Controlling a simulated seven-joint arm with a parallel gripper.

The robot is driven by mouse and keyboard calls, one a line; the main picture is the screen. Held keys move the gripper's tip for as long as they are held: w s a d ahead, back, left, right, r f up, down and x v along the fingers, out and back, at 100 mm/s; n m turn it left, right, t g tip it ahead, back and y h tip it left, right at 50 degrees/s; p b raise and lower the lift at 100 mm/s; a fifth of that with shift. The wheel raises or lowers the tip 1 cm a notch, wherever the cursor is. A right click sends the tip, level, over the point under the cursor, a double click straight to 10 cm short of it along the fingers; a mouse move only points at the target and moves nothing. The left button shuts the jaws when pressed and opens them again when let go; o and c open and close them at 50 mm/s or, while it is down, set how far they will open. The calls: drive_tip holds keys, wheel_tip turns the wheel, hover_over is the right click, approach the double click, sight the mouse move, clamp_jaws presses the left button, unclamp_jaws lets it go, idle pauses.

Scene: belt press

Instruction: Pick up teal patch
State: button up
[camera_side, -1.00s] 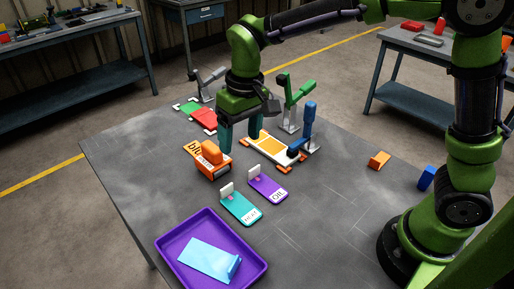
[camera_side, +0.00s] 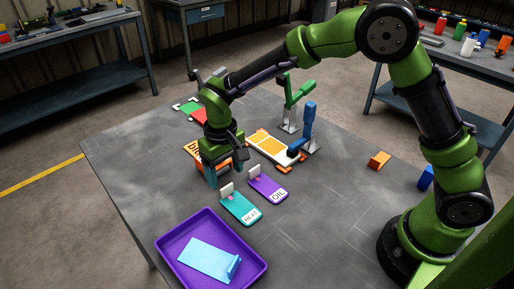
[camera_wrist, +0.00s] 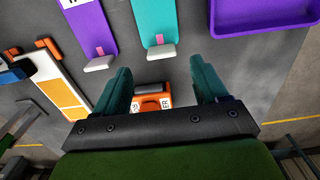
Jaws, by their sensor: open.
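The teal patch (camera_side: 240,209) lies flat on the grey table, with a white upright tab at its far end and a label reading HEAT. It also shows in the wrist view (camera_wrist: 155,20), with its white tab (camera_wrist: 161,52) toward my gripper. My gripper (camera_side: 225,176) is open and empty, just behind the tab end of the teal patch, above the orange device. In the wrist view its two teal fingers (camera_wrist: 163,85) are spread wide, with the tab beyond and between them. A purple patch (camera_side: 268,187) labelled OIL lies beside the teal one, also with a white tab.
A purple tray (camera_side: 205,211) holding a light blue piece stands at the front. The orange device (camera_wrist: 157,97) is below my gripper. A white-and-orange board (camera_side: 268,146) with a blue lever clamp (camera_side: 308,125) lies behind. The table's right middle is mostly clear.

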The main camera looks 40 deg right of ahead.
sight(227, 187)
drive_tip(key=shift+s+a+f, duration=0.1)
drive_tip(key=shift+f, duration=1.3)
drive_tip(key=shift+s+a+f, duration=0.1)
drive_tip(key=shift+f, duration=1.25)
drive_tip(key=shift+c, duration=0.3)
drive_tip(key=c, duration=1.1)
drive_tip(key=shift+r, duration=0.1)
drive_tip(key=shift+r, duration=0.6)
wheel_tip(227, 187, up, 3)
drive_tip(key=shift+f, duration=0.2)
drive_tip(key=s+d, duration=0.2)
drive_tip(key=s, duration=0.3)
drive_tip(key=s+d, duration=0.2)
drive_tip(key=s, duration=0.2)
drive_tip(key=s+d+r, duration=0.1)
drive_tip(key=s+d, duration=0.1)
drive_tip(key=s, duration=0.3)
drive_tip(key=shift+s+d, duration=0.3)
drive_tip(key=shift+s, duration=0.05)
